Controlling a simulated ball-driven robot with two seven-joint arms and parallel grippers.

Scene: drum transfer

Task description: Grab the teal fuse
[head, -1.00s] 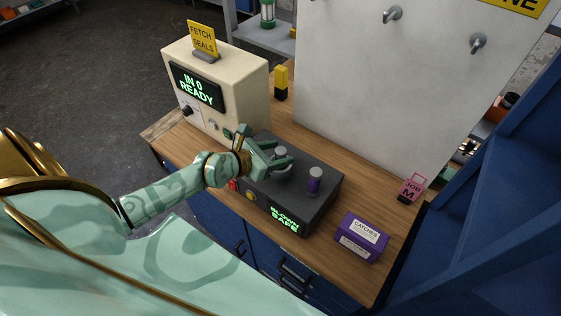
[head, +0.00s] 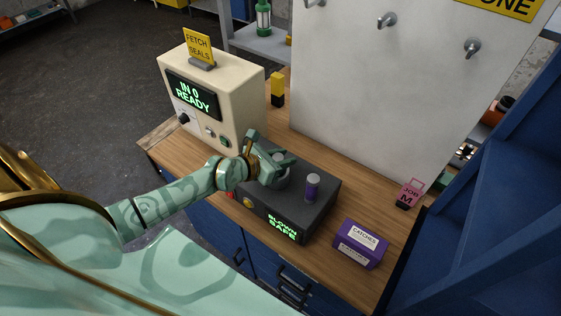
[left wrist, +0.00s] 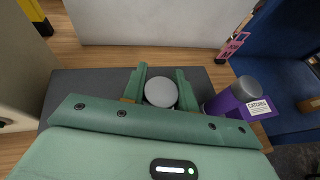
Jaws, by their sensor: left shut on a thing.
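My left gripper (head: 281,168) is shut on a grey-capped fuse at the dark fuse box (head: 324,206). The round grey cap (left wrist: 161,92) shows between the two green fingers in the left wrist view. The gripper hides the body of this fuse, so I cannot see whether it is teal or whether it still sits in the box. A purple fuse (head: 312,187) with a grey cap stands upright in the box, to the right of the gripper. My right gripper is not in view.
The box's lit sign reads "BLOWN SAFE". A cream tester (head: 235,102) reading "IN 0 READY" stands behind left. A purple "CATCHES" box (head: 359,246) and a pink job tag (head: 411,192) are to the right. A white panel (head: 400,90) with hooks stands behind.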

